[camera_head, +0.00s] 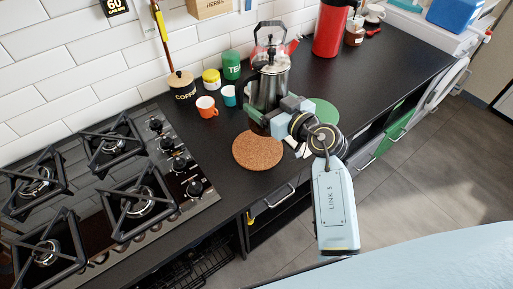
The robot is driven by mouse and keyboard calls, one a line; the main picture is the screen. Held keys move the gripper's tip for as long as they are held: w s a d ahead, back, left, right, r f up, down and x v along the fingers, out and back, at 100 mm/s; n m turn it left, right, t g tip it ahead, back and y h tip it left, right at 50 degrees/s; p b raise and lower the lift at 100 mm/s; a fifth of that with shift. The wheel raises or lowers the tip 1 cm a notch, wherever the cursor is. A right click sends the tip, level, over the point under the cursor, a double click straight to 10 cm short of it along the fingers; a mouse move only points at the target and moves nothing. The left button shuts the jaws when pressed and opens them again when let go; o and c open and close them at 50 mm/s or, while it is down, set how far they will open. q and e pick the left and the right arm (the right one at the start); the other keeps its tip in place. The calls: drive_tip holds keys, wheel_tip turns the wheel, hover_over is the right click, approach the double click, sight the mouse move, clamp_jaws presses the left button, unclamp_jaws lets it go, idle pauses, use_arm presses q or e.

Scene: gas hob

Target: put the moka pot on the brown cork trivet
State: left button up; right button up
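The brown cork trivet (258,151), a round disc, lies bare on the black counter to the right of the hob. A dark, shiny metal pot that looks like the moka pot (266,88) stands upright behind the trivet, its lower part hidden by my gripper. My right gripper (262,116) is at the pot's lower front, just behind the trivet. Its fingers are mostly hidden, so I cannot tell whether they grip the pot. My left gripper is not in view.
A round green mat (323,111) lies right of my gripper. A kettle (268,37) stands behind the pot. An orange cup (206,107), a blue cup (229,96), a coffee jar (182,86) and a green tea tin (232,65) are left. The gas hob (170,207) is left of the trivet.

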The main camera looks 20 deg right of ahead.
drive_tip(key=shift+w+a+f+b, duration=0.35)
drive_tip(key=shift+w+a+f, duration=0.7)
drive_tip(key=shift+w+f, duration=0.15)
drive_tip(key=b, duration=0.3)
hover_over(258, 147)
wheel_tip(258, 147, down, 6)
drive_tip(key=shift+w+r, duration=0.1)
drive_tip(key=shift+r, duration=0.1)
wheel_tip(258, 147, down, 4)
drive_tip(key=b, duration=0.2)
drive_tip(key=shift+r+b, duration=0.1)
drive_tip(key=shift+b, duration=0.2)
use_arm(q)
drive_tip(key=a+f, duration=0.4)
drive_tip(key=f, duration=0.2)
use_arm(e)
drive_tip(key=shift+r, duration=0.1)
drive_tip(key=o, duration=0.9)
drive_tip(key=shift+f, duration=0.3)
drive_tip(key=o, duration=0.3)
drive_tip(key=shift+r, duration=0.1)
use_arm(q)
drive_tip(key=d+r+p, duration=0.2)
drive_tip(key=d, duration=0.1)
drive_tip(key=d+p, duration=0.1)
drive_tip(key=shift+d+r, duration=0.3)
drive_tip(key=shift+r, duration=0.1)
use_arm(e)
drive_tip(key=v, duration=1.2)
